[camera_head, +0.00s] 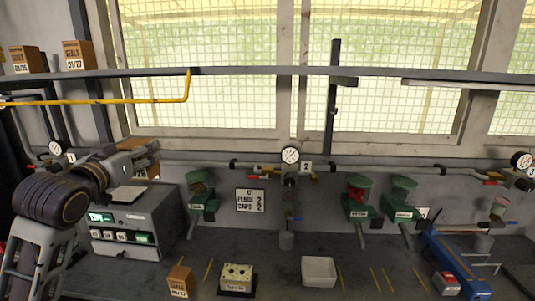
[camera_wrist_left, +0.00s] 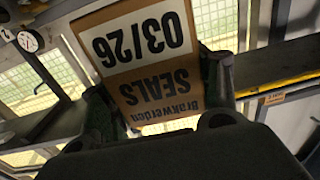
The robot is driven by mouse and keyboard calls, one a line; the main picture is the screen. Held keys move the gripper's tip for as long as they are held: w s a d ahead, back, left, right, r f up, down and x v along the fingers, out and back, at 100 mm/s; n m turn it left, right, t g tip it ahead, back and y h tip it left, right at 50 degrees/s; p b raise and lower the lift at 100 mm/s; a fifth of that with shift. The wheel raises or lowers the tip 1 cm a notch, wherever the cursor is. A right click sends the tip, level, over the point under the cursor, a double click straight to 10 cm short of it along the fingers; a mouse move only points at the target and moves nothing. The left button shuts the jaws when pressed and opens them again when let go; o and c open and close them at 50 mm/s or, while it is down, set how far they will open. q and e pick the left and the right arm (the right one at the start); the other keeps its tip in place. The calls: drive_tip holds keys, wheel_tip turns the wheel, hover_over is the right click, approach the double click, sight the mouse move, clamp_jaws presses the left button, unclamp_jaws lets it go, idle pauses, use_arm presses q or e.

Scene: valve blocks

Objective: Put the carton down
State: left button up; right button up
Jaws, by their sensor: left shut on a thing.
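The carton (camera_wrist_left: 160,75) is brown with a white label, reading upside down "03/26" and "SEALS" in the left wrist view. My left gripper (camera_wrist_left: 163,92) is shut on it, with one finger on each side. In the head view my left gripper (camera_head: 148,157) is at the left, above the grey box with the green display. A brown part of the carton (camera_head: 138,143) shows behind it, mostly hidden by the gripper. The carton appears held in the air, clear of the bench. My right gripper is not in view.
Two cartons (camera_head: 78,55) (camera_head: 25,59) stand on the upper shelf (camera_head: 230,71), and one (camera_head: 180,281) on the bench. A grey box (camera_head: 150,225), cream block (camera_head: 237,278), white tray (camera_head: 319,270) and green valves (camera_head: 358,200) are around. A yellow pipe (camera_head: 110,101) runs below the shelf.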

use_arm(q)
drive_tip(key=s+d+f, duration=0.3)
drive_tip(key=f, duration=1.2)
drive_tip(key=s+d+f, duration=0.3)
drive_tip(key=d+f, duration=0.1)
drive_tip(key=f, duration=1.2)
drive_tip(key=s+d+f+y, duration=0.1)
drive_tip(key=s+d+f, duration=0.2)
drive_tip(key=f, duration=1.3)
drive_tip(key=shift+d+n, duration=0.15)
drive_tip(key=shift+n, duration=0.15)
drive_tip(key=shift+r, duration=0.1)
drive_tip(key=shift+f+b, duration=1.75)
drive_tip(key=shift+f, duration=0.05)
